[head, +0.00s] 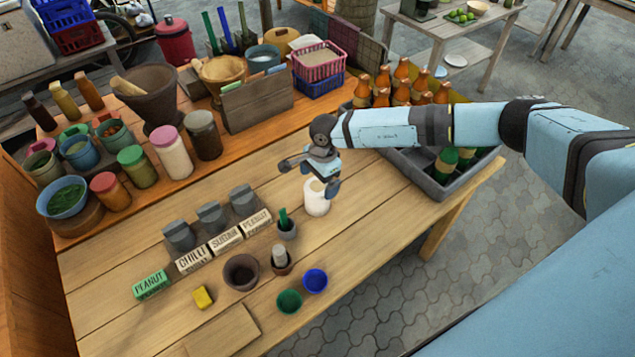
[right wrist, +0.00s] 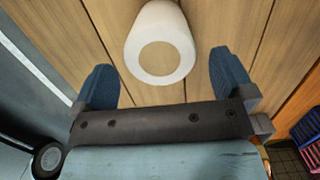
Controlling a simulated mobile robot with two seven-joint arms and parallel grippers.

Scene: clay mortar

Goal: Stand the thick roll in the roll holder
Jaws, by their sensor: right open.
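A white cylinder (head: 316,203), which looks like the thick roll, stands on the wooden table towards its right side. It also shows in the right wrist view (right wrist: 155,25), with a tan round centre in its end face. My right gripper (head: 308,178) is open and just above the cylinder; in the wrist view its blue fingers (right wrist: 162,65) are spread to either side of it, holding nothing. I cannot tell for sure which thing is the roll holder; a dark brown round pot (head: 241,271) and a small brown pot with a pale cylinder (head: 281,257) stand nearer the front. My left gripper is not in view.
A grey crate of bottles (head: 432,182) stands right of my gripper. Jars (head: 172,152) line the back shelf. Bare wood lies right of the blue cup.

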